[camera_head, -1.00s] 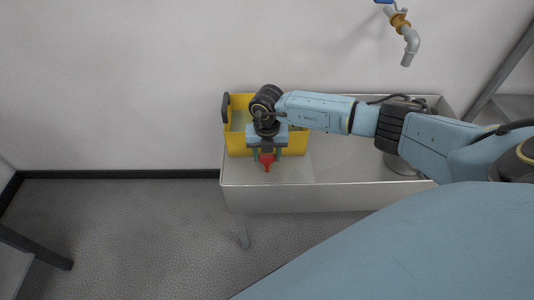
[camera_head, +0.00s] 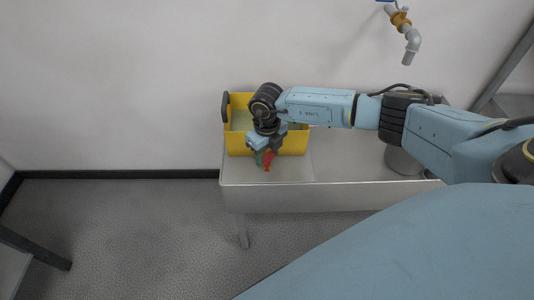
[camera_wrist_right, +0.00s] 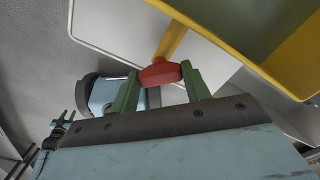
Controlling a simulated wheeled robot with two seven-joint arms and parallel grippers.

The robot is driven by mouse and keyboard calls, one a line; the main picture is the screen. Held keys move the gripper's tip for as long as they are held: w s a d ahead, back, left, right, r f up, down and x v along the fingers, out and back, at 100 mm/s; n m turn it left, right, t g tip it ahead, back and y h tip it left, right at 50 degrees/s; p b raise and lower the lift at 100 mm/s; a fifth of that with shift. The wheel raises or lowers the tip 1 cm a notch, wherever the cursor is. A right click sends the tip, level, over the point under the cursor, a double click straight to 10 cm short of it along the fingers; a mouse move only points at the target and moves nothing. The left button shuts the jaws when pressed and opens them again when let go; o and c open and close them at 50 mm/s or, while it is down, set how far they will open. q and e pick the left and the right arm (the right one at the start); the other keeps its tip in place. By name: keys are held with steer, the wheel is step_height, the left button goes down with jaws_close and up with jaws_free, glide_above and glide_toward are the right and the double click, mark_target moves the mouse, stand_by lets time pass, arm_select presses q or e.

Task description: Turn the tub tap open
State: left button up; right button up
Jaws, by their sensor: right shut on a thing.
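The yellow tub (camera_head: 294,143) stands on the left part of the metal sink bench. Its tap has a red handle (camera_head: 267,161) at the front, low on the tub wall. In the right wrist view the red handle (camera_wrist_right: 160,73) sits at the end of a yellow stem (camera_wrist_right: 171,42). My right gripper (camera_head: 266,158) is shut on the red handle, and its green fingers (camera_wrist_right: 158,85) are on either side of it. The gripper looks turned at an angle to the tub's front.
The metal bench (camera_head: 265,198) has a bare front strip below the tub. A grey round container (camera_head: 402,160) stands at its right, partly behind my arm. A wall tap with a blue handle (camera_head: 405,30) is at the upper right.

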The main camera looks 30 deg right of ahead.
steer(key=shift+n, duration=1)
steer(key=shift+n+b, duration=0.3)
steer(key=shift+n, duration=1)
steer(key=n+b, duration=0.1)
steer(key=n, duration=0.2)
arm_select(q)
steer(key=shift+w+b, duration=0.35)
steer(key=shift+w, duration=2.45)
arm_select(e)
steer(key=shift+r+n, duration=0.1)
steer(key=shift+n, duration=1.1)
steer(key=shift+w, duration=0.1)
steer(key=o, duration=1)
